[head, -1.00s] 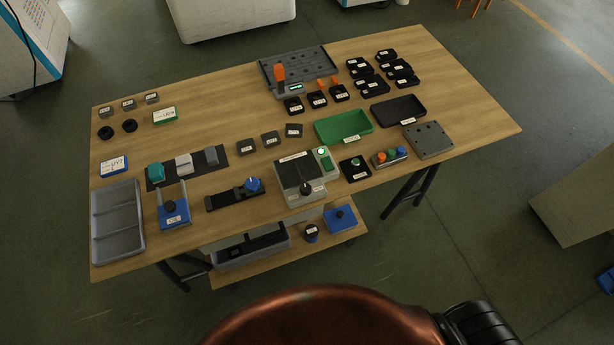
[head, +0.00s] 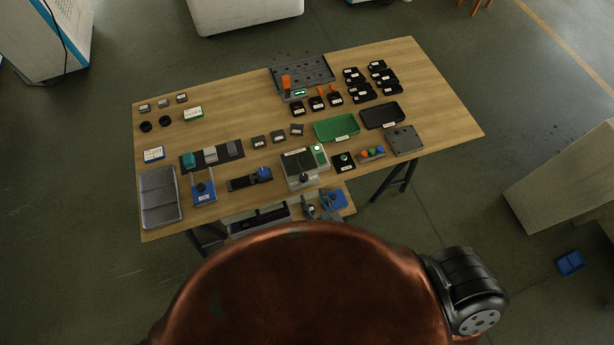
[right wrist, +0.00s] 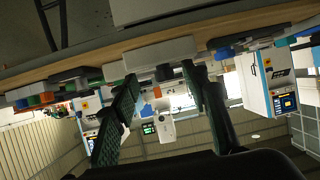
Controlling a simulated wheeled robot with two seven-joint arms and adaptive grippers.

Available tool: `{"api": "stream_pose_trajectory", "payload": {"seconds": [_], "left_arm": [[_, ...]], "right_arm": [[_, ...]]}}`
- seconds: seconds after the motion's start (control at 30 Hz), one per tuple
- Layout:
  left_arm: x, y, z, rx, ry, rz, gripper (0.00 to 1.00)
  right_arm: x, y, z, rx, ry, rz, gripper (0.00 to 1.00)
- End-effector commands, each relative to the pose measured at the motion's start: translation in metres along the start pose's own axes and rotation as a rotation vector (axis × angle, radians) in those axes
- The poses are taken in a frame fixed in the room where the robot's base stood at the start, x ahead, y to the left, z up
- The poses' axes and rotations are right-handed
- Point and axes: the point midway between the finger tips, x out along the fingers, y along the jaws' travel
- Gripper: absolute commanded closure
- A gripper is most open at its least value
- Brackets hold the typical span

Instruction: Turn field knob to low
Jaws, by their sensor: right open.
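My right gripper (head: 319,206) is open and empty, in front of and below the table edge near the box. In the right wrist view, which looks upside down, the open fingers (right wrist: 160,75) frame what looks like that box (right wrist: 143,60) and its dark knob (right wrist: 163,73), apart from them. My left gripper is out of view.
The wooden table (head: 235,115) holds a blue clamp block (head: 204,192), a black slider with a blue knob (head: 263,173), a button box (head: 371,154) and a green tray (head: 337,127).

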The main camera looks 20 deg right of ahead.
Motion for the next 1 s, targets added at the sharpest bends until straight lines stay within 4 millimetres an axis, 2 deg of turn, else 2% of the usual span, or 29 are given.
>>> {"api": "stream_pose_trajectory", "payload": {"seconds": [0.03,0.17,0.6,0.77,1.0], "left_arm": [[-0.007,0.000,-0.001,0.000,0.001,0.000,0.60],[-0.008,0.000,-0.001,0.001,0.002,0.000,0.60],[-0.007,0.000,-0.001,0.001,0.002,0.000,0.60],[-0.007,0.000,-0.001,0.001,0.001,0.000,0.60],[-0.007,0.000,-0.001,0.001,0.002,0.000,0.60]], "right_arm": [[-0.006,-0.001,-0.017,0.003,0.018,0.002,0.58],[-0.004,-0.002,-0.030,0.007,0.039,0.003,0.58],[0.059,-0.002,-0.031,0.005,0.039,0.003,0.58],[0.069,-0.001,-0.031,0.007,0.038,0.003,0.58],[0.070,-0.001,-0.031,0.007,0.037,0.003,0.58]]}}
